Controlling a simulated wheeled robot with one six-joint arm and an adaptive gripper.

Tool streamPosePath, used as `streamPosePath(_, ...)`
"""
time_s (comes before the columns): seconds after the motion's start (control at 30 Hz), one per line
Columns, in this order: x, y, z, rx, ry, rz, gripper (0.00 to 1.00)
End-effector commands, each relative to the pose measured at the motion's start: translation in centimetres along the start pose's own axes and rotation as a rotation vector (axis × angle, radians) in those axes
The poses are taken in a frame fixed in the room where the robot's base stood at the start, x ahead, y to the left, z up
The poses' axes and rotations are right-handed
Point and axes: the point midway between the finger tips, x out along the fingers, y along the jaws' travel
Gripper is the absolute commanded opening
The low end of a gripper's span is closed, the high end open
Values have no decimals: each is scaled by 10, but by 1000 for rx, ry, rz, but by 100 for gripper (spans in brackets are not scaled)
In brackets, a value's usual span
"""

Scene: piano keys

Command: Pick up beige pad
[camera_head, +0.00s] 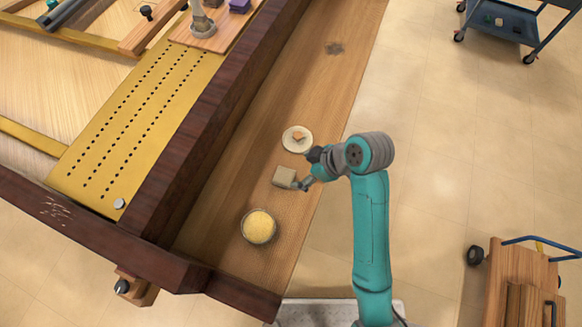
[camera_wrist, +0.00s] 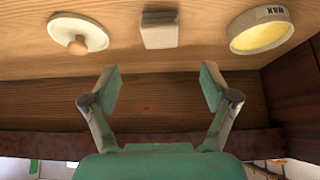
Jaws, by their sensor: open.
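The beige pad (camera_head: 285,176) is a small square block lying on the wooden keybed shelf in the head view, between a round white lid and a yellow-filled bowl. In the wrist view the pad (camera_wrist: 160,30) is at the top middle, ahead of the fingertips and roughly centred between them. My gripper (camera_head: 304,184) is just right of the pad in the head view. In the wrist view my gripper (camera_wrist: 160,85) has its two fingers wide apart with nothing between them. Whether a finger touches the pad is hard to tell from the head view, but the wrist view shows a gap.
The white lid (camera_head: 297,139) with an orange-brown knob lies beyond the pad. The round bowl (camera_head: 259,227) with yellow contents lies on its near side. A dark raised wooden rail (camera_head: 203,115) borders the shelf on the left. The shelf's far stretch is mostly clear.

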Motion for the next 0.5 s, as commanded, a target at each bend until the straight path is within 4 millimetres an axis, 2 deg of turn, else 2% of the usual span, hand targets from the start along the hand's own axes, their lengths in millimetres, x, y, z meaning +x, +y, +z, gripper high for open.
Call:
streamPosePath(0.13, 3, 1, -4, -22, -7, -18, 85)
streamPosePath(0.4, 41, 0, -4, -22, -8, -19, 85)
streamPosePath(0.5, 50, 0, -4, -21, -7, -18, 85)
